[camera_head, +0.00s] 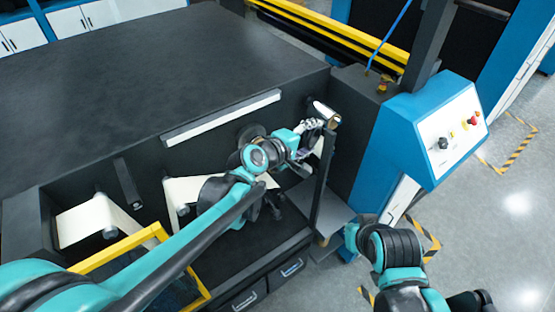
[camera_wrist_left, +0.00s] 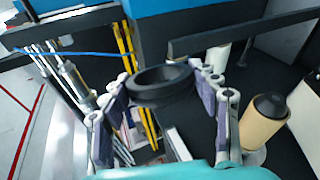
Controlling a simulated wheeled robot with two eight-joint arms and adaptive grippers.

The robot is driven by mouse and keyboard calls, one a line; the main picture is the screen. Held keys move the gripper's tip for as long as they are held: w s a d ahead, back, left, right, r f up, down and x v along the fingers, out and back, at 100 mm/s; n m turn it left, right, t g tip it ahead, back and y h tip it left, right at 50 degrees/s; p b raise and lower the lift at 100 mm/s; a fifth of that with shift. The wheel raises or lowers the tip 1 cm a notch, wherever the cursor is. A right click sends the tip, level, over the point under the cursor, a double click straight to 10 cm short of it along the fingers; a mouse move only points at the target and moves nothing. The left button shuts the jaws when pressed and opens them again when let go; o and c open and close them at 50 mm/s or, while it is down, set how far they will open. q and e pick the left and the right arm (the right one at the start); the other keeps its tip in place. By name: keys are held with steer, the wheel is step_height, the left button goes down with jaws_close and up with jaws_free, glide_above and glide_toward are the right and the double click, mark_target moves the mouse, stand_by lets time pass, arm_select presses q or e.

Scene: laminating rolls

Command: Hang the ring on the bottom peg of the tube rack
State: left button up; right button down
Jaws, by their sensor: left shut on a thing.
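My left gripper (camera_head: 312,132) is in the middle of the head view, beside the upper end of a dark upright post (camera_head: 323,190). In the left wrist view its fingers (camera_wrist_left: 161,88) are shut on a black ring (camera_wrist_left: 160,92), one finger on each side. The ring is held clear of other things, its opening visible. In the head view the ring is too small and covered to make out. I cannot tell which part is the bottom peg of the tube rack. My right arm shows at the lower right of the head view, but its gripper does not.
A tan roll with a black end (camera_wrist_left: 262,122) stands at the right of the left wrist view. White rolls (camera_head: 88,220) sit in the machine's front at left. A yellow frame (camera_head: 140,243) and a blue control box (camera_head: 432,130) flank the area. Open floor lies at right.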

arm_select(q)
steer(key=shift+w+d+r, duration=0.1)
steer(key=shift+r, duration=0.15)
steer(key=w+a+f, duration=0.1)
steer(key=a+f, duration=0.1)
steer(key=a, duration=0.1)
steer(key=w+a+f, duration=0.2)
steer(key=a, duration=0.1)
steer(key=w+a+f+b, duration=0.1)
steer(key=w+a+f, duration=0.1)
steer(key=a+f, duration=0.1)
steer(key=shift+w+a, duration=0.15)
steer(key=shift+a, duration=0.25)
steer(key=shift+f, duration=1.95)
